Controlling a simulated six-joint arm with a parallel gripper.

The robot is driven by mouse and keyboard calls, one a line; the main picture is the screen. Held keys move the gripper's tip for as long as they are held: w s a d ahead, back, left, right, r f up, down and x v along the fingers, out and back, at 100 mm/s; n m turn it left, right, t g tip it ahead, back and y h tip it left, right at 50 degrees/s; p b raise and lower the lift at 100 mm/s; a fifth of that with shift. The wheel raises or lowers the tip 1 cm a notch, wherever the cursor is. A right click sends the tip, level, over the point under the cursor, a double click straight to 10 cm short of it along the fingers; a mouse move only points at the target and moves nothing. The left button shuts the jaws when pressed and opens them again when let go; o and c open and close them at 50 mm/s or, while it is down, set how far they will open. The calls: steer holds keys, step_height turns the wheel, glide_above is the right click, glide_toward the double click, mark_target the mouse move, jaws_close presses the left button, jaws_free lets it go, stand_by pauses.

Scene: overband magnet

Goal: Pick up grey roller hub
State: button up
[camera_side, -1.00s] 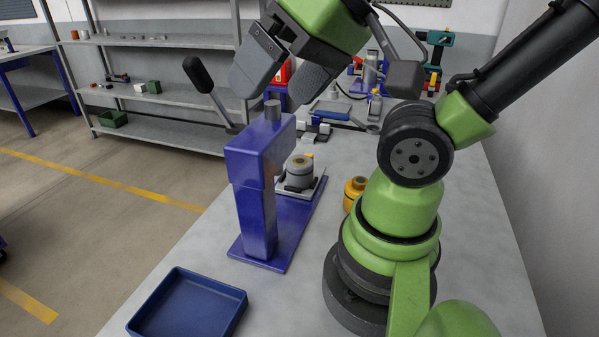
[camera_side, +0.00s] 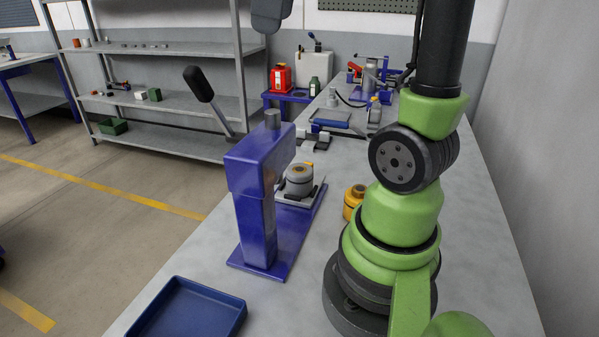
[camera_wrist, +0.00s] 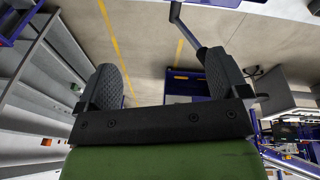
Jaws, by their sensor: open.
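A grey round part that looks like the roller hub (camera_side: 299,183) sits upright in a light holder on the base of the blue press (camera_side: 256,205). It has a small orange detail on top. I cannot make it out in the wrist view. My gripper (camera_wrist: 165,82) is open and empty in the wrist view, its two dark ridged fingers wide apart. In the side view only a dark finger part of my gripper (camera_side: 270,14) shows at the top edge, high above the press and well away from the hub.
The press's black-handled lever (camera_side: 198,84) sticks up to the left. A blue tray (camera_side: 238,329) lies at the bench's front left. A yellow-orange round part (camera_side: 353,203) stands close to my base. A red container (camera_side: 281,78) and tools stand farther back. Bare bench surrounds the tray.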

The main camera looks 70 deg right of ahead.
mark_target(299, 169)
steer(key=d+f+n+g, duration=0.2)
steer(key=d+n, duration=0.1)
steer(key=d, duration=0.7)
steer(key=shift+y, duration=0.3)
steer(key=f, duration=2.6)
steer(key=shift+s+a+f, duration=0.15)
steer(key=shift+s+f, duration=0.15)
steer(key=shift+s, duration=0.05)
steer(key=shift+w+f, duration=0.15)
steer(key=shift+f, duration=3.05)
steer(key=shift+c, duration=0.2)
steer(key=c, duration=1.3)
steer(key=shift+r, duration=0.1)
steer(key=shift+c, duration=0.2)
steer(key=shift+r, duration=0.1)
